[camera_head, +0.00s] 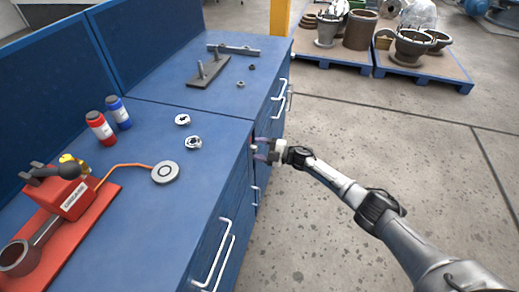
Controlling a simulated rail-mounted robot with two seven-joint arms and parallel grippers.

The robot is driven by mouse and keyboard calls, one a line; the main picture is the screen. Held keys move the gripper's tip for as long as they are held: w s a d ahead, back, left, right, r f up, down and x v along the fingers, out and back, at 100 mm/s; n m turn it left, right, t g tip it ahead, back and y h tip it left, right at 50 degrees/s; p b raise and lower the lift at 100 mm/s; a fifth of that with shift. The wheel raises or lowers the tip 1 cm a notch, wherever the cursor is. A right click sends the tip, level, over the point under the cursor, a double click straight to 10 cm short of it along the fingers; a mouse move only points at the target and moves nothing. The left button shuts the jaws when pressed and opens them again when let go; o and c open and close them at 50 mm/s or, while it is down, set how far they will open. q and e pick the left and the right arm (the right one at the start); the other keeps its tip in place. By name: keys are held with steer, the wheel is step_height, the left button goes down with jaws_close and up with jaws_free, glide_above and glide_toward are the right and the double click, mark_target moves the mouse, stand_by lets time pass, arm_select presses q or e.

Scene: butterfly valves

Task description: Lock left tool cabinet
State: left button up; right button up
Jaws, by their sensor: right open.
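The blue tool cabinets form one long bench along the left of the head view. The nearer cabinet (232,205) has pale bar handles (213,252) on its front, and the farther cabinet (280,75) has similar handles (279,90). My right gripper (261,149) is at the cabinet front, close to the seam between the two sections and just below the top edge. Its fingers are apart and point at the front. Any lock or key there is too small or hidden to make out, and I cannot tell whether the fingers touch anything. My left gripper is out of view.
On the bench top (150,225) are a red device (72,196), a red bottle (100,128), a blue bottle (118,113), a round grey disc (166,173) and metal parts (208,72). Blue-edged pallets (425,80) with valve parts stand at the back right. The floor right of the cabinets is open.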

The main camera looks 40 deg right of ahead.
steer(key=shift+s+d, duration=0.3)
steer(key=shift+s, duration=0.1)
steer(key=p+v, duration=0.3)
steer(key=v, duration=0.9)
steer(key=shift+s+d, duration=0.2)
steer(key=shift+s, duration=0.15)
steer(key=shift+r, duration=0.15)
